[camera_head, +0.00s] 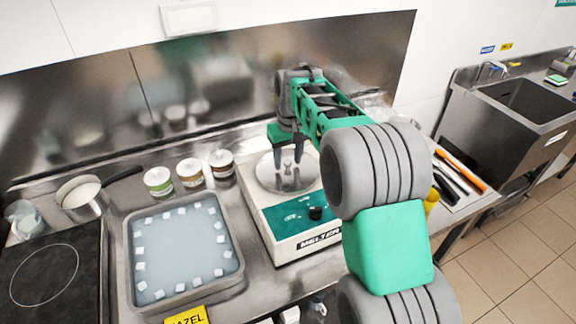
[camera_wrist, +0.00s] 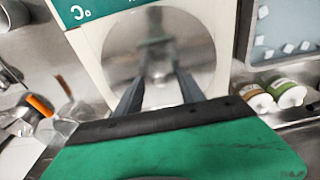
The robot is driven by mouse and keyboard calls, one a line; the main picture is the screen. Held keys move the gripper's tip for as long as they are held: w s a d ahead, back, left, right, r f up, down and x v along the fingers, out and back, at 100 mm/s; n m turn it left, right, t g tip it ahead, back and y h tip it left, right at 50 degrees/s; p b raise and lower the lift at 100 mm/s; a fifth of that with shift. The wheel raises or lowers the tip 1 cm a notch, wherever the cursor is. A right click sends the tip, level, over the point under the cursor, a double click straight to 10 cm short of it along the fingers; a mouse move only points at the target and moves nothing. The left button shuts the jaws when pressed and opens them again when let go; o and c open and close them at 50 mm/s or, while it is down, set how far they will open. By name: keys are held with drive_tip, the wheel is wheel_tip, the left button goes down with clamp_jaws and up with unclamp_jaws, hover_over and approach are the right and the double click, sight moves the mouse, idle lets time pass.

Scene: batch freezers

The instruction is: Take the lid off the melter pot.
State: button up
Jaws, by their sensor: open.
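The melter (camera_head: 300,222) is a white box with a green front panel, a dark knob and a "MELTER" label. The round shiny metal lid (camera_head: 268,176) covers the pot on its top, with a small knob (camera_head: 287,163) in its middle. My gripper (camera_head: 287,176) is above the lid, fingers pointing down, open on either side of the knob. In the wrist view the lid (camera_wrist: 200,50) lies beyond my two dark fingers (camera_wrist: 158,75), which stand apart.
A tray of water with white cubes (camera_head: 133,252) stands left of the melter. Several small jars (camera_head: 190,172) stand behind it. A saucepan (camera_head: 82,200) and a black hob (camera_head: 50,275) are further left. Orange and black-handled tools (camera_head: 460,172) lie right. A steel backsplash rises behind.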

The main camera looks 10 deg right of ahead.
drive_tip(key=shift+f, duration=0.1)
drive_tip(key=shift+c, duration=0.5)
clamp_jaws()
